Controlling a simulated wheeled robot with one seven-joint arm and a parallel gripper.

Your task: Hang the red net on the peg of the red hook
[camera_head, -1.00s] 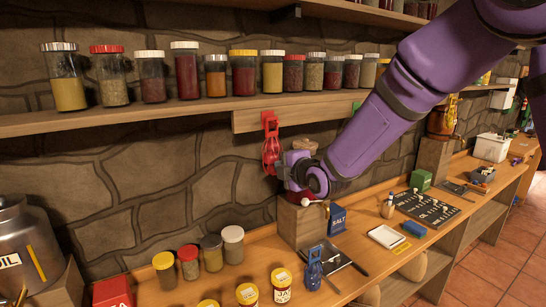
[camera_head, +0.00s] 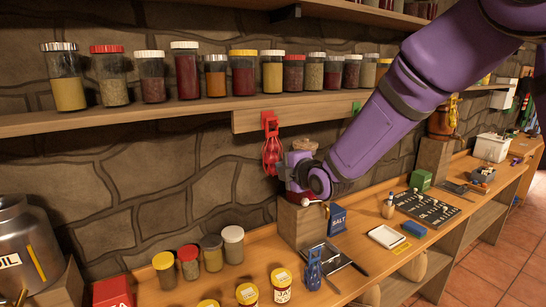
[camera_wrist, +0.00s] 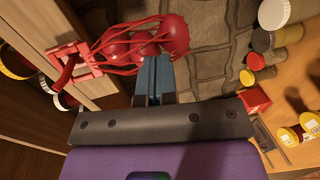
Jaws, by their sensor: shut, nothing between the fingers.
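The red hook (camera_head: 269,121) is fixed to the wooden board under the jar shelf. The red net (camera_head: 272,154) hangs straight down below it, seemingly from its peg. In the wrist view the net (camera_wrist: 142,42) holds round red balls, and its cords run to the red hook (camera_wrist: 88,54); the exact contact at the peg is unclear. My gripper (camera_head: 282,171) is beside the lower right of the net. In the wrist view its fingertips (camera_wrist: 153,62) are shut together, empty, close to the net; whether they touch it I cannot tell.
A green hook (camera_head: 356,107) is farther right on the board (camera_head: 310,113). A lidded jar on a wooden block (camera_head: 300,222) stands just behind my gripper. Several jars line the shelf above.

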